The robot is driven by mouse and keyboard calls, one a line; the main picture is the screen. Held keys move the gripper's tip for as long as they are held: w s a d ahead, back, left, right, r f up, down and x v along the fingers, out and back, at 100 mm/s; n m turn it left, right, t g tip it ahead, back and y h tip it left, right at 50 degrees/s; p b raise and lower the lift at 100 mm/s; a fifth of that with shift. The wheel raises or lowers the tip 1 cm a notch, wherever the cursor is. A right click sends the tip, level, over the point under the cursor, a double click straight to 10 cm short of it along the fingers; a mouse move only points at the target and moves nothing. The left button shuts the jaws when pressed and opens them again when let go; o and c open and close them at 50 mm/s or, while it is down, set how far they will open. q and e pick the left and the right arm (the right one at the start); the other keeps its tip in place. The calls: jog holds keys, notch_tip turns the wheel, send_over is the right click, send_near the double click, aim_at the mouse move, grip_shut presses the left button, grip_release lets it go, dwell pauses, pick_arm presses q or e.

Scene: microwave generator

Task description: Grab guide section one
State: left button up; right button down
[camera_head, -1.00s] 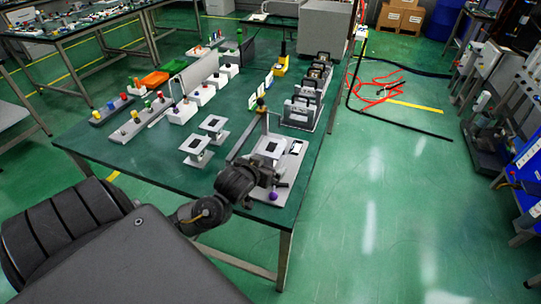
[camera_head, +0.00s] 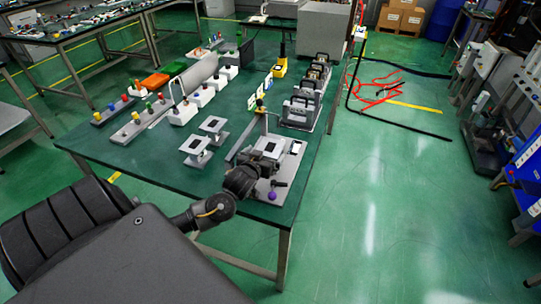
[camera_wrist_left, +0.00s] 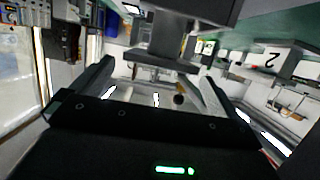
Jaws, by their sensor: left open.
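Three grey flanged pieces with dark marks on top stand on the near part of the table: two at the left (camera_head: 195,145) (camera_head: 213,125) and one on a grey base plate (camera_head: 291,168). I cannot read which is guide section one. My left gripper (camera_head: 263,178) is low beside the piece on the base plate (camera_head: 270,147), its fingers partly hidden by my wrist. In the left wrist view the gripper (camera_wrist_left: 158,82) is open. A grey flanged piece (camera_wrist_left: 165,52) shows between and beyond the fingertips; contact is unclear. A block marked "2" (camera_wrist_left: 275,55) is to the right.
A purple knob (camera_head: 272,196) is at the base plate's front edge, and an upright post (camera_head: 263,120) stands behind. A rack of grey frames (camera_head: 305,100) is at the table's right edge. White blocks (camera_head: 183,111) and coloured-knob strips (camera_head: 138,125) stand farther left.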

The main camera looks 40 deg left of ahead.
aim_at(270, 148)
pick_arm(q)
jog(key=shift+p+x, duration=0.3)
jog(key=shift+x, duration=2.85)
jog(key=shift+s, duration=0.1)
jog(key=c, duration=1.2)
jog(key=shift+c, duration=0.4)
